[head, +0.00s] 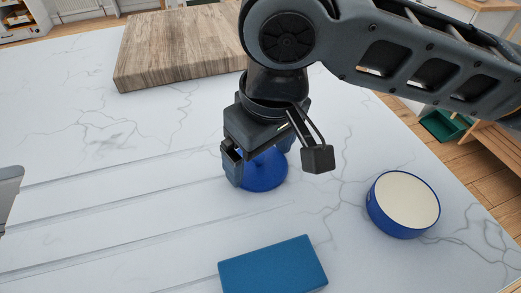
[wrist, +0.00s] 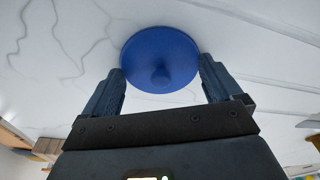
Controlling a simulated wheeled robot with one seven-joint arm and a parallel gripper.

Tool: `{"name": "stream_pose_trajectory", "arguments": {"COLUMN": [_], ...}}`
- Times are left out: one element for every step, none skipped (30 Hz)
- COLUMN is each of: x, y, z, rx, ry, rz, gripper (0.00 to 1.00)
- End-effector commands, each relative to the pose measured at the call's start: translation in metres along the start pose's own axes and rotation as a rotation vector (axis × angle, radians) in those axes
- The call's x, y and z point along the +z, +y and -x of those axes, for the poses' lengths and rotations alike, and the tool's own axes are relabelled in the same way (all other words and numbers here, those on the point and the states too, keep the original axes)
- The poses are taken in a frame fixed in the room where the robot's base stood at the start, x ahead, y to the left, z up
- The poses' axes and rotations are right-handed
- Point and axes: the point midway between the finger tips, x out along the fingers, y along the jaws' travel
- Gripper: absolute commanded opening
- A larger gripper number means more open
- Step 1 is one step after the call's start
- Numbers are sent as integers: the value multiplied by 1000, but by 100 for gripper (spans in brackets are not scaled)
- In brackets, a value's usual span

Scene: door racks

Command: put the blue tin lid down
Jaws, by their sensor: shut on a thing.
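The blue tin lid (head: 266,175) is a round blue disc, partly hidden behind my gripper (head: 257,160) in the head view. In the wrist view the lid (wrist: 160,45) shows its face with a small round knob in the middle. My gripper (wrist: 162,70) is shut on the lid, with one finger at each side of its rim. The lid is over the middle of the white marbled counter (head: 130,215). I cannot tell whether its underside touches the counter. A round blue tin (head: 403,203) with a cream-coloured top face stands to the right, apart from the lid.
A flat blue rectangular block (head: 273,267) lies in front of the lid, near the bottom edge. A thick wooden board (head: 180,45) lies at the back. The counter left of the lid is clear apart from long shallow grooves. The counter's right edge runs beyond the tin.

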Motion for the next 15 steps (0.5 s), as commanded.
{"name": "stream_pose_trajectory", "arguments": {"x": [0, 0, 0, 0, 1, 0, 0, 0, 0, 0, 0, 0, 0, 0, 0], "y": [0, 0, 0, 0, 0, 0, 0, 0, 0, 0, 0, 0, 0, 0, 0], "z": [0, 0, -1, -2, -3, -3, -2, -2, -2, -2, -2, -2, -2, -2, -2], "rx": [0, 0, -1, -1, -1, 0, 0, 0, 0, 0, 0, 0, 0, 0, 0], "ry": [0, 0, 0, 0, 0, 0, 0, 0, 0, 0, 0, 0, 0, 0, 0], "rz": [0, 0, 0, 0, 0, 0, 0, 0, 0, 0, 0, 0, 0, 0, 0], "gripper": [64, 64, 64, 64, 64, 94, 97, 100, 100, 100, 100, 100, 100, 100, 100]}}
